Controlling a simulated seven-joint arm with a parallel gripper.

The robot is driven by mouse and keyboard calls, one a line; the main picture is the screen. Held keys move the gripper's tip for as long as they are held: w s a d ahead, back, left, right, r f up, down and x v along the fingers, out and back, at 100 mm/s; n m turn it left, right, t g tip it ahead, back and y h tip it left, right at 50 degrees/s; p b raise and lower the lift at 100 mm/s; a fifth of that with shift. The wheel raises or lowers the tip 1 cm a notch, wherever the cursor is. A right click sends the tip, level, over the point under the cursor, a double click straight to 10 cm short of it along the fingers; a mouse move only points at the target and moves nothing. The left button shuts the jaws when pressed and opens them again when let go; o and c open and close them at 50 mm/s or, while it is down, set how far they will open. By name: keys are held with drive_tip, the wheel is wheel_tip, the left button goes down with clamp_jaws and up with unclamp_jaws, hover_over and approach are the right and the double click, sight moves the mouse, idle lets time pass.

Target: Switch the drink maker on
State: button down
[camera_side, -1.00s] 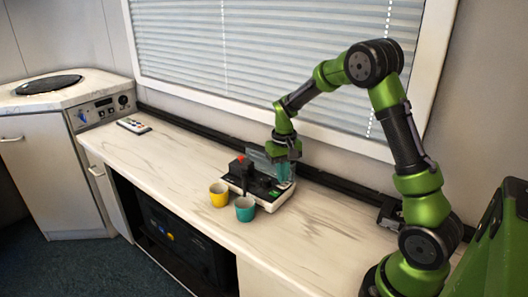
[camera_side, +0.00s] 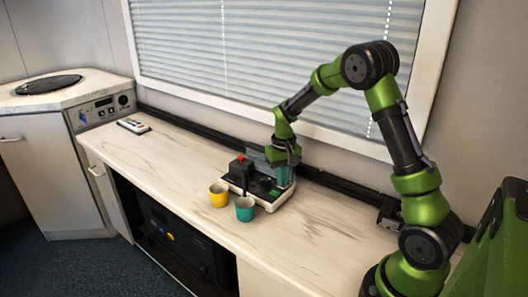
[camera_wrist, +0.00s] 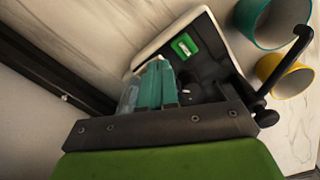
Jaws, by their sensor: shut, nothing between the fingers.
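The drink maker (camera_side: 262,200) is a low white and black machine on the counter, with a red knob (camera_side: 240,157) on top and a clear part at its back. A green switch (camera_side: 274,193) sits on its black top and shows lit-looking green in the wrist view (camera_wrist: 184,45). My gripper (camera_side: 284,184) points down over the machine's right end, its teal fingers shut and empty. In the wrist view the fingers (camera_wrist: 157,86) are close beside the switch, apart from it in the picture. Whether they touch the machine cannot be told.
A yellow cup (camera_side: 219,196) and a teal cup (camera_side: 244,210) stand in front of the machine. A black lever (camera_wrist: 297,45) projects near the cups. A dark rail and window run behind. A remote (camera_side: 133,126) lies far left; the counter between is clear.

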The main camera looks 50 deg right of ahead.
sight(283, 194)
drive_tip(key=shift+f, duration=0.25)
drive_tip(key=shift+r, duration=3.55)
drive_tip(key=s+a+r+n+t+y, duration=0.1)
drive_tip(key=s+a+r+t, duration=0.2)
drive_tip(key=s+a+r, duration=0.3)
drive_tip(key=s+a+r+n+t+y, duration=0.1)
drive_tip(key=s+a+r+t, duration=0.3)
drive_tip(key=s+a, duration=0.7)
wheel_tip(283, 194, up, 2)
drive_tip(key=shift+a+r, duration=0.1)
drive_tip(key=shift+a, duration=0.45)
